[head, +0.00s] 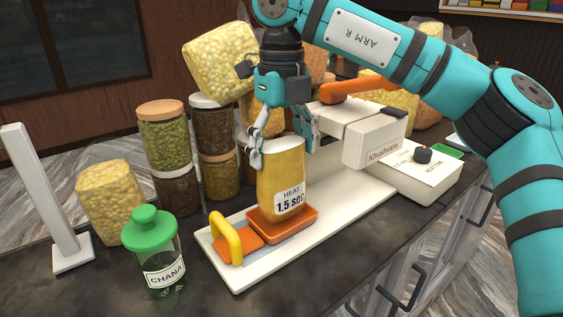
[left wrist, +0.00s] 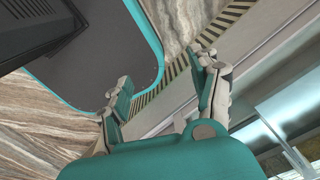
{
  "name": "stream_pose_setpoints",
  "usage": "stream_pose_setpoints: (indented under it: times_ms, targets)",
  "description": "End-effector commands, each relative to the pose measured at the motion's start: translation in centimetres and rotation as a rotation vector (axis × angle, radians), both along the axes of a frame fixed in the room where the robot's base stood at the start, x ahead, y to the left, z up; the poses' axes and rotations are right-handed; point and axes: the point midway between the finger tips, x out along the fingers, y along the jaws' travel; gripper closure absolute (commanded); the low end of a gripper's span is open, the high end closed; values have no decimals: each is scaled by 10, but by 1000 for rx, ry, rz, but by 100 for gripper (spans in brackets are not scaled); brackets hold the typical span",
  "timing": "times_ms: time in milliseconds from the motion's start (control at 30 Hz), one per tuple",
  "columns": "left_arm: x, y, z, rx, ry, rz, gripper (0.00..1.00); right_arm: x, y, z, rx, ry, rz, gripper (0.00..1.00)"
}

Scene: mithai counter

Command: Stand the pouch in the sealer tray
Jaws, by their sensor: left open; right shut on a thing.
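The yellow pouch (head: 280,177) is upright, its label reading "HEAT 1.5 sec". It stands in or just over the orange sealer tray (head: 300,226); I cannot tell whether its bottom touches. My right gripper (head: 283,138) is shut on the pouch's top from above. The white sealer (head: 372,140), marked Khushyana, has an orange lever (head: 352,87) and stands behind and right of the pouch. Its white base plate (head: 335,222) carries the tray and a yellow handle (head: 228,240). My left gripper (left wrist: 165,95) is open and empty in the left wrist view, away from the pouch.
A green-lidded CHANA jar (head: 155,258) stands front left of the base plate. Stacked jars (head: 165,140) and filled bags (head: 110,200) crowd the left and back. A white post (head: 45,200) stands at far left. The dark counter (head: 225,302) is clear in front.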

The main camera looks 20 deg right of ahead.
Motion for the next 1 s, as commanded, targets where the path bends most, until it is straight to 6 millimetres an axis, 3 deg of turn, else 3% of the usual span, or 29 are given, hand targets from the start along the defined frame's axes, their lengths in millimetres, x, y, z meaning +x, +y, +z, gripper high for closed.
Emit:
stream_pose_setpoints:
  times_ms: [133,300,567,600,733,1000]
  targets:
    - [19,-1,9,-3,-28,0,37,0,-1,-21,-1,2,1,72]
    - [47,-3,12,-7,-71,0,37,0,0,-29,1,-1,0,72]
    - [36,-2,7,-5,-54,0,37,0,0,-32,1,0,0,72]
    - [32,-2,7,-4,-48,0,37,0,0,-32,1,0,0,15]
    - [22,-1,7,-3,-33,0,37,0,0,-31,0,0,0,0]
    - [23,-1,9,-2,-34,1,37,0,0,-29,0,0,0,0]
